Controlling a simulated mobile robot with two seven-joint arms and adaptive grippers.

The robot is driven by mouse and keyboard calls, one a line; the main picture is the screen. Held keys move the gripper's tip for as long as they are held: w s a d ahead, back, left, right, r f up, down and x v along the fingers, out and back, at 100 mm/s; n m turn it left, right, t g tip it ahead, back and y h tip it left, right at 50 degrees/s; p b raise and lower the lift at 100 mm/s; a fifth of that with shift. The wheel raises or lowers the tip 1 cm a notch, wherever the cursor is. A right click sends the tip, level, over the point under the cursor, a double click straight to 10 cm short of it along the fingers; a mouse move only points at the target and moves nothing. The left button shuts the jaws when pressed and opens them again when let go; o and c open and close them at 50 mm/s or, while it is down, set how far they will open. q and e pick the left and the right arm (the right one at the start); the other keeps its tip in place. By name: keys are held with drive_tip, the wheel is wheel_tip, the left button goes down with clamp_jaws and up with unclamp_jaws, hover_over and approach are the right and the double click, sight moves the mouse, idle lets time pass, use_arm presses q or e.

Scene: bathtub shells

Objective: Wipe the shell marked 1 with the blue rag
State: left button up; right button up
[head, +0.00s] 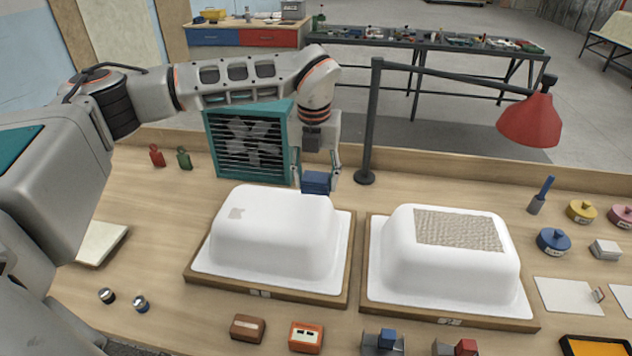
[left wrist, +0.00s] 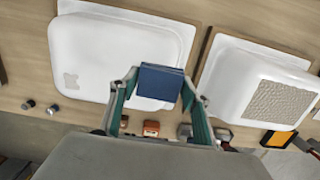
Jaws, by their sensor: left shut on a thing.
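The shell marked 1 (head: 275,220) is a white upturned tub on a wooden board at the left, with a small grey patch (head: 237,213) on its top left. It also shows in the left wrist view (left wrist: 115,50), patch at its lower left. My left gripper (head: 319,177) is shut on the blue rag (head: 316,187), a folded dark blue pad. It holds the rag at the shell's far right end, away from the patch. In the left wrist view the rag (left wrist: 160,82) overlaps the shell's edge; I cannot tell whether they touch. My right gripper is not in view.
A second white shell (head: 400,240) with a rough beige panel stands close on the right. A teal fan (head: 213,135) and a red lamp (head: 530,120) stand behind. Small blocks (head: 248,327) and jars (head: 554,240) lie in front and right.

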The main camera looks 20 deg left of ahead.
use_arm(q)
drive_tip(key=shift+r, duration=1.35)
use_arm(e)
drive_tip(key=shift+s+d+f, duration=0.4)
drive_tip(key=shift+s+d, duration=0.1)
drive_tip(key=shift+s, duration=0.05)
use_arm(q)
drive_tip(key=shift+s+a, duration=0.1)
